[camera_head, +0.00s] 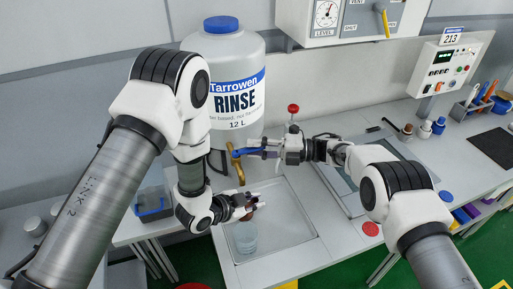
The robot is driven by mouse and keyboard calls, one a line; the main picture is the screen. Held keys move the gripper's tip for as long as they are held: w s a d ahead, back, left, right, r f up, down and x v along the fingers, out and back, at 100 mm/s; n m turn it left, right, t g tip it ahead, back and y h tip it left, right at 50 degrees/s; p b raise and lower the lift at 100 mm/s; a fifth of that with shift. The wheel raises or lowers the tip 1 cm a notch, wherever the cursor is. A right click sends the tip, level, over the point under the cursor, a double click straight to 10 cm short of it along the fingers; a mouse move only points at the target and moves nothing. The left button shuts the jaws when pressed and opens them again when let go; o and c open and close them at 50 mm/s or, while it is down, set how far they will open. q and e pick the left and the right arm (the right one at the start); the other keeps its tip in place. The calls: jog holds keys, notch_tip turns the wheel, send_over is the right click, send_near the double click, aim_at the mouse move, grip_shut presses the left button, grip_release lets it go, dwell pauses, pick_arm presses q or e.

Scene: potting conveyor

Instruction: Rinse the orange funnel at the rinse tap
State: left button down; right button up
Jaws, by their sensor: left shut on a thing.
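My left gripper (254,206) is low over the sink tray, below the tap's brass spout (238,173). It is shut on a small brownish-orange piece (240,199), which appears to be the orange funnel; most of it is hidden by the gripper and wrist. My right gripper (266,149) comes from the right, higher up, with its fingertips at the blue tap lever (244,152). Whether its fingers are closed on the lever is too small to tell. No water stream can be made out.
A white rinse tank (229,60) stands behind the tap. A clear cup (246,238) stands in the sink tray (292,238), below my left gripper. A red knob (293,108) rises behind my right gripper. A control box (452,62) and several tools stand at the right.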

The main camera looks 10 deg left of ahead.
grip_shut()
jog(key=shift+s+t, duration=0.1)
jog(key=shift+t, duration=0.2)
jog(key=shift+s+d+m+t, duration=0.15)
jog(key=shift+s+m+t, duration=0.1)
jog(key=shift+m+t, duration=0.5)
jog(key=shift+s+d+m+t, duration=0.15)
jog(key=shift+m+t, duration=0.3)
jog(key=shift+t, duration=0.45)
jog(key=shift+s+d+m+t, duration=0.1)
jog(key=shift+s+m+t, duration=0.2)
jog(key=shift+m+t, duration=0.45)
jog(key=shift+o, duration=2.3)
grip_release()
jog(key=shift+n, duration=0.25)
jog(key=s+d, duration=0.1)
jog(key=d, duration=1.1)
